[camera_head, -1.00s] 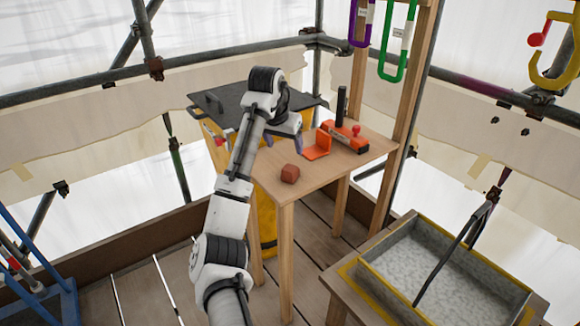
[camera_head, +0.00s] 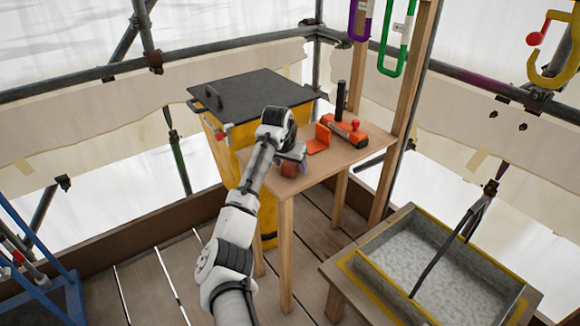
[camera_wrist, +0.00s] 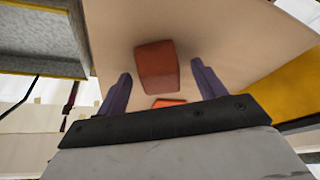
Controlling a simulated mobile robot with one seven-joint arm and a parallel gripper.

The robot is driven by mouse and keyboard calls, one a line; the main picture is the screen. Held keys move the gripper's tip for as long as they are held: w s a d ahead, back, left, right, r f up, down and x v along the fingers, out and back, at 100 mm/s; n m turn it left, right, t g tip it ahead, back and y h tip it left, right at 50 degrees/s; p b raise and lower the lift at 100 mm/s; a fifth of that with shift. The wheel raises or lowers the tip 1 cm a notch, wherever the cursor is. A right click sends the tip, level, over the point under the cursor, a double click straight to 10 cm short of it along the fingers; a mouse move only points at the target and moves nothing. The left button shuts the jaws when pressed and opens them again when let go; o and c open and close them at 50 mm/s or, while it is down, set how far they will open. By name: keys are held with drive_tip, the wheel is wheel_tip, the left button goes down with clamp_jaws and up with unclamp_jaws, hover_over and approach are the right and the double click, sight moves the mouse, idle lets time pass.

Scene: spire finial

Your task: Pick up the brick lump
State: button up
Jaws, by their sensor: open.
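The brick lump (camera_head: 289,170) is a small reddish-brown block on the wooden table (camera_head: 350,158), near its front left part. It also shows in the wrist view (camera_wrist: 157,67), ahead of the fingers and roughly centred between them. My gripper (camera_wrist: 163,82) is open, with two purple fingers apart and nothing between the tips that I can see held. In the head view my gripper (camera_head: 284,163) is just above and beside the lump and partly covers it. I cannot tell whether a finger touches it.
An orange-red bracket (camera_head: 319,139) and a red tool with a black handle (camera_head: 346,132) stand farther back on the table. A yellow bin with a dark lid (camera_head: 255,94) is behind left. A grey trough (camera_head: 440,268) stands at the right. The table's right front is clear.

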drive_tip(key=c, duration=1.2)
